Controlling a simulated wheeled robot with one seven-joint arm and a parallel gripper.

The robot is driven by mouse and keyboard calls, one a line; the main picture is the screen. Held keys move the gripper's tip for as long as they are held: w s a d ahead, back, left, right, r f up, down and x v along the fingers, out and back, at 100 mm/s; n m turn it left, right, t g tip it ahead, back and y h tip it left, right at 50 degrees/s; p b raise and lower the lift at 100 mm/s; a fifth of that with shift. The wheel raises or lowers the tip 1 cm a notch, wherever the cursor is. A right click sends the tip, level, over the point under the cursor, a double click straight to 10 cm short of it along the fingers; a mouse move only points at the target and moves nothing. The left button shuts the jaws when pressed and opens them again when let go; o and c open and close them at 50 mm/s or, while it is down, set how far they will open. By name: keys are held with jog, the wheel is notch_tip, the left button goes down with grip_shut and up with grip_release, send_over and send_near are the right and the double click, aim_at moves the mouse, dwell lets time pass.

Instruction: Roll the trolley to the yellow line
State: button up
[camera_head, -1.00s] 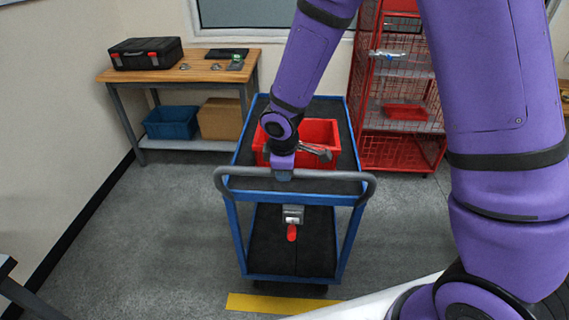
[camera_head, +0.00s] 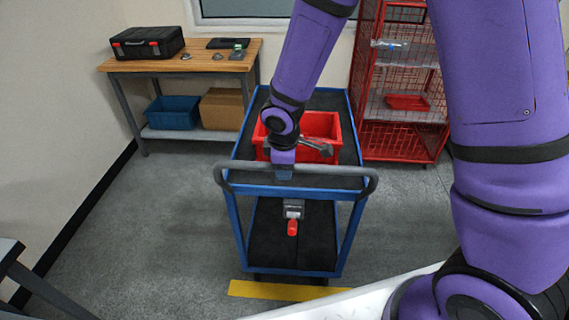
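The trolley (camera_head: 240,215) has a blue frame, dark decks and a grey push handle (camera_head: 335,170) on its near side. My gripper (camera_head: 283,173) comes down onto the middle of the handle and appears shut on it; its fingertips are mostly hidden. The yellow line (camera_head: 285,291) lies on the floor just in front of the trolley's near edge. Only a narrow strip of floor shows between them, and the near wheels are mostly hidden under the deck. A red lever (camera_head: 292,228) on a grey block shows at the trolley's near side, below the handle.
A wooden workbench (camera_head: 190,68) stands back left, and a red wire cage rack (camera_head: 400,148) back right. A dark table edge (camera_head: 12,250) is at lower left. Floor left of the trolley is clear.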

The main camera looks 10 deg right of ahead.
notch_tip(320, 180, up, 11)
jog(key=s, duration=0.2)
jog(key=shift+a+f, duration=0.15)
jog(key=shift+a, duration=0.15)
dwell(0.4)
jog(key=s+d+r+m+t, duration=0.3)
jog(key=s+d+r+m, duration=1.1)
jog(key=s+d+r, duration=0.3)
jog(key=s+r, duration=0.2)
jog(key=s, duration=0.1)
jog(key=shift+s+d+r+y, duration=0.25)
jog(key=shift+s+y, duration=0.05)
